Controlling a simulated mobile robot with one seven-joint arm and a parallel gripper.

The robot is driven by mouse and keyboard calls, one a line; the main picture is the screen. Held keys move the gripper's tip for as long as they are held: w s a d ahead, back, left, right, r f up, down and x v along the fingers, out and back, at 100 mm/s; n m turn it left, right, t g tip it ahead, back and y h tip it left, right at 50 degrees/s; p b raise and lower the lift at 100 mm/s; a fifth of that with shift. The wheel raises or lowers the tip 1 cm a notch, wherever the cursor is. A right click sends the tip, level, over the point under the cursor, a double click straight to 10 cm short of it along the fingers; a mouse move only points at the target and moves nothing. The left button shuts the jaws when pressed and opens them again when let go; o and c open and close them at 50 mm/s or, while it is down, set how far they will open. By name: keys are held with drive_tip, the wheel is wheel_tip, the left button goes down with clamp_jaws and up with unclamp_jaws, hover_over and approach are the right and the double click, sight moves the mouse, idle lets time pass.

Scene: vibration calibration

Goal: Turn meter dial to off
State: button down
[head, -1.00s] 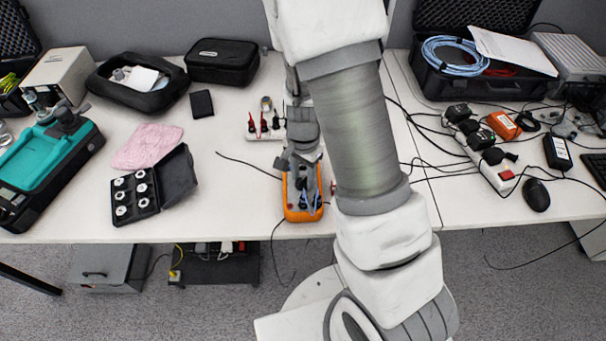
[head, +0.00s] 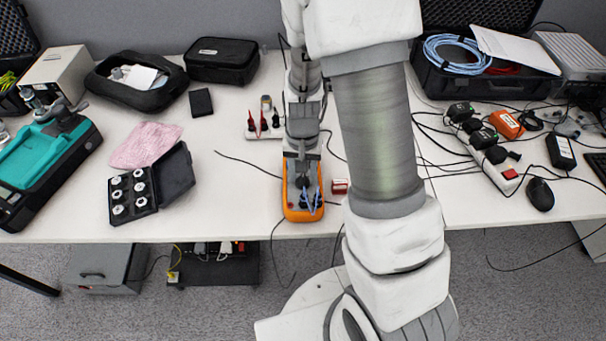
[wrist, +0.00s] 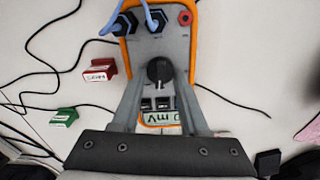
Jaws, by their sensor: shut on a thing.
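The meter (head: 290,207) is an orange-rimmed grey box lying near the table's front edge, with blue leads plugged into its front end. It also shows in the wrist view (wrist: 180,42), with its dark round dial (wrist: 160,70) in the middle of the face and its display partly hidden behind my gripper. My gripper (wrist: 160,80) is over the meter, its two fingers shut on the dial from either side. In the head view my gripper (head: 302,178) hides the dial. I cannot read the dial's setting.
A red block (wrist: 99,70) and a green block (wrist: 64,117) lie beside the meter with cables. An open black case (head: 142,192) lies to the left.

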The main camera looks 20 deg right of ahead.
sight(302, 177)
drive_tip(key=shift+n, duration=0.8)
drive_tip(key=shift+c, duration=2.2)
unclamp_jaws()
drive_tip(key=shift+r, duration=0.1)
wheel_tip(302, 177, up, 17)
drive_tip(key=p, duration=0.3)
drive_tip(key=shift+r, duration=0.15)
